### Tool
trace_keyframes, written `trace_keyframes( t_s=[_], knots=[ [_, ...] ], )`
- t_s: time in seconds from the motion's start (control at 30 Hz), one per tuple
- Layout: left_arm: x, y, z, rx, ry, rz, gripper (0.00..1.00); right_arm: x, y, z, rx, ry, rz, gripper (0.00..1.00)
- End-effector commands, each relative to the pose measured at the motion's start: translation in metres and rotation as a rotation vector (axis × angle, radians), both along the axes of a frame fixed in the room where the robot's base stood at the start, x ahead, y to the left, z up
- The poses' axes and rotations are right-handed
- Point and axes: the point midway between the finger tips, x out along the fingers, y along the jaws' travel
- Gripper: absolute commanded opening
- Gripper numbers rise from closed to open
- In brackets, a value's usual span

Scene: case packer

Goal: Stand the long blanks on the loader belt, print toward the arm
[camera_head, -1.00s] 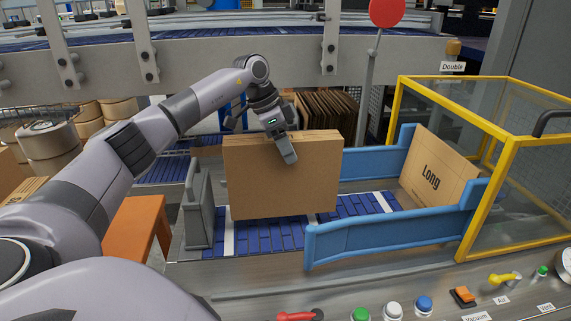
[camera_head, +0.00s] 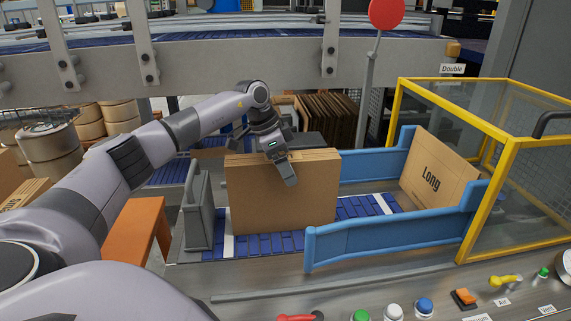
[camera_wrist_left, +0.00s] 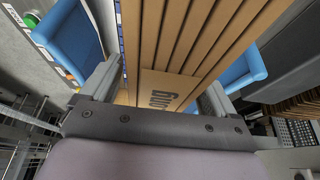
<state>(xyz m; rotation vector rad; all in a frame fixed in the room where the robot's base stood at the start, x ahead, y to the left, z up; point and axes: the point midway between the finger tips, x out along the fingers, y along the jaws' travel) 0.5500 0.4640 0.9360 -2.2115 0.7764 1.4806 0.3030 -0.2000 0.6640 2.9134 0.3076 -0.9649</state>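My left gripper (camera_head: 286,176) is shut on a bundle of long blanks (camera_head: 283,200), holding it near the top edge. The bundle is upright, with a plain brown face toward the head camera. Its lower edge is at the blue loader belt (camera_head: 360,207); I cannot tell whether it touches. The left wrist view shows several parallel blank edges (camera_wrist_left: 190,35) between my fingers. Another blank printed "Long" (camera_head: 440,172) leans at the belt's right end, print toward the head camera; its print also shows in the wrist view (camera_wrist_left: 163,91). My right gripper is out of view.
Blue side guides (camera_head: 390,234) flank the belt, and a grey upright plate (camera_head: 199,212) stands left of the bundle. A yellow-framed guard (camera_head: 487,192) encloses the right end. Buttons and switches line the front panel (camera_head: 440,300). Dark-edged blanks (camera_head: 325,115) stand behind.

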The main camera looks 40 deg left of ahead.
Motion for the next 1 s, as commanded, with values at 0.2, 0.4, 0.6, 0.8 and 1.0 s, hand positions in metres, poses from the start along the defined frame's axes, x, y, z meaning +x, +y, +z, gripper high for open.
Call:
trace_keyframes(
  t_s=[0.2, 0.4, 0.6, 0.8, 1.0],
  knots=[
    [0.0, 0.0, 0.002, 0.0, -0.002, -0.001, 0.89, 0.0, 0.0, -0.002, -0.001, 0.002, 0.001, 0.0],
    [-0.007, 0.007, 0.029, -0.001, -0.006, 0.001, 0.89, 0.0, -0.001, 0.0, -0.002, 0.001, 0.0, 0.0],
    [-0.02, 0.017, 0.07, -0.001, -0.006, 0.001, 0.89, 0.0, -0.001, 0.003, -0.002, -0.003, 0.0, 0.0],
    [-0.031, 0.025, 0.101, -0.001, -0.002, 0.0, 0.89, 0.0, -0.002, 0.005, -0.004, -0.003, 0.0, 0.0],
    [-0.035, 0.028, 0.113, -0.001, -0.001, 0.0, 0.89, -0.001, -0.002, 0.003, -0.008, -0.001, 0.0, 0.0]
  ],
)
